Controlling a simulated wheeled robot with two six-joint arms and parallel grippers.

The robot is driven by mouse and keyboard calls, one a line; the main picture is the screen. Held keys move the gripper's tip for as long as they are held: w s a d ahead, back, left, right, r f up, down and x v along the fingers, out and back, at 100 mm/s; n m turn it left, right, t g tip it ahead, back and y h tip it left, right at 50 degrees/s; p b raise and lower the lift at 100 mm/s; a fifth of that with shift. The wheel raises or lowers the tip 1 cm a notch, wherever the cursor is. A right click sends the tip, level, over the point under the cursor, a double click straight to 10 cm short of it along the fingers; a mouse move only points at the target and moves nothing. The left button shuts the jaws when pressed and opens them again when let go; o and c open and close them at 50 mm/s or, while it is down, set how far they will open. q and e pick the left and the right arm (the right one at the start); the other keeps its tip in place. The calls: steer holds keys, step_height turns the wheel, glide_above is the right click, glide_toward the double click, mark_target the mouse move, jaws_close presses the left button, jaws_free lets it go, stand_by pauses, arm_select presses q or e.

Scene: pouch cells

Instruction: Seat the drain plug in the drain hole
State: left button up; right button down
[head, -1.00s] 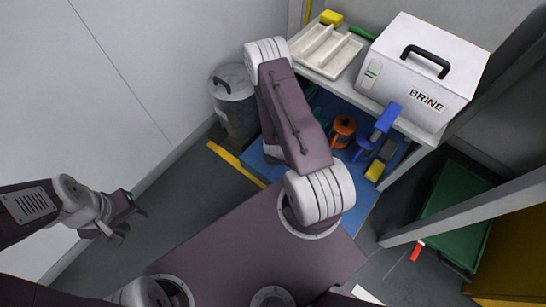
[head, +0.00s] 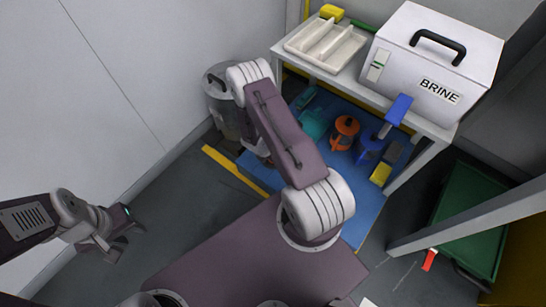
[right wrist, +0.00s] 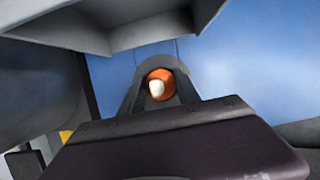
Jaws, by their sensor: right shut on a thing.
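A small orange and off-white piece (right wrist: 158,86), which looks like the drain plug, sits between the dark jaws of my right gripper (right wrist: 160,78) in the right wrist view. The right gripper is shut on it, over blue surface. In the head view my right arm hides this gripper and the piece. The white box marked BRINE (head: 432,60) stands on the bench with a blue tap-like part (head: 398,110) at its lower front. I cannot make out a drain hole in either view. My left gripper (head: 122,236) is open and empty at the left, over the grey floor.
A white divided tray (head: 326,45) lies on the bench (head: 350,82). Below, on a blue mat (head: 345,190), stand an orange container (head: 345,132), a dark blue one (head: 369,147) and a teal one (head: 314,123). A grey lidded bin (head: 222,108) stands by the wall. A green tray (head: 470,222) is at right.

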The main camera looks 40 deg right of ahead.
steer(key=shift+f+b, duration=0.45)
steer(key=shift+b, duration=0.2)
steer(key=c, duration=0.9)
jaws_free()
steer(key=shift+o, duration=0.2)
steer(key=p+v, duration=0.3)
steer(key=shift+d+r, duration=0.15)
steer(key=shift+d, duration=0.05)
steer(key=s+a+r+m+p, duration=0.1)
steer(key=a+r+m+p, duration=0.2)
steer(key=r, duration=0.7)
steer(key=s+r+m+p, duration=0.2)
steer(key=r+m, duration=0.3)
steer(key=r, duration=0.6)
steer(key=s+a+r+m+y, duration=0.4)
steer(key=s+a+r+m, duration=0.2)
steer(key=a+r+m, duration=0.4)
steer(key=m, duration=0.3)
steer(key=shift+s+a+r, duration=0.2)
steer(key=shift+a+r, duration=0.15)
steer(key=shift+r, duration=0.05)
